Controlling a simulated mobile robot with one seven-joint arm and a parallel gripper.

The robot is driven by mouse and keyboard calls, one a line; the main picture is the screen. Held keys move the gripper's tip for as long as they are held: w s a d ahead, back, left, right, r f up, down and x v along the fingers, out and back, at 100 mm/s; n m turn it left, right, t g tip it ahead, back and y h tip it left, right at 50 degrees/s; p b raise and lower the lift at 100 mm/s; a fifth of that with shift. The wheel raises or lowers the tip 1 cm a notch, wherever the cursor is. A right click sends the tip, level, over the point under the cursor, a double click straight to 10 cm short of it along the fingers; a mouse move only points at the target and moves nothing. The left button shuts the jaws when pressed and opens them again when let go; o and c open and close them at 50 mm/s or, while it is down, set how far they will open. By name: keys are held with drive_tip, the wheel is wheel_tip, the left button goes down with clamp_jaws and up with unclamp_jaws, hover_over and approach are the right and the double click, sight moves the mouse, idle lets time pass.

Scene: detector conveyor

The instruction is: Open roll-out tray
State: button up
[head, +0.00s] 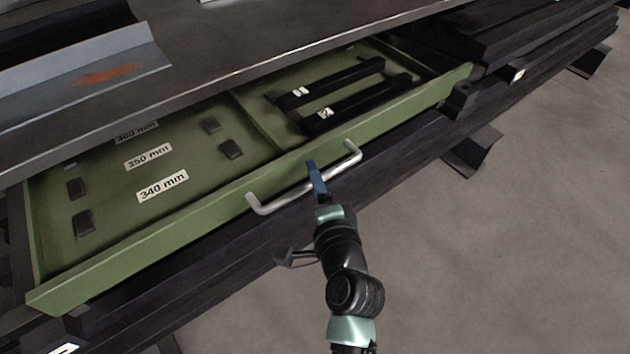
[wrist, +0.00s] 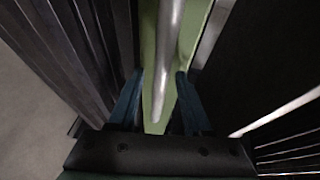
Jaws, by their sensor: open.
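The green roll-out tray (head: 110,262) stands partly pulled out from under a dark metal top in the head view. Its front carries a silver bar handle (head: 290,190). My gripper (head: 314,172) is at the middle of the handle, with its blue fingers pointing at the tray front. In the wrist view the handle (wrist: 168,60) runs between the two open blue fingers (wrist: 160,95), with the green tray edge (wrist: 148,45) behind it. The fingers are apart and I see no grip on the bar. Whether a finger touches the bar I cannot tell.
The tray holds two black bars (head: 360,95), small dark blocks (head: 230,148) and length labels (head: 162,186). The dark metal top (head: 220,82) overhangs its rear. Dark beams (head: 540,50) run along the front. Open grey floor (head: 480,250) lies in front of the tray.

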clamp_jaws()
idle(0.3)
idle(1.2)
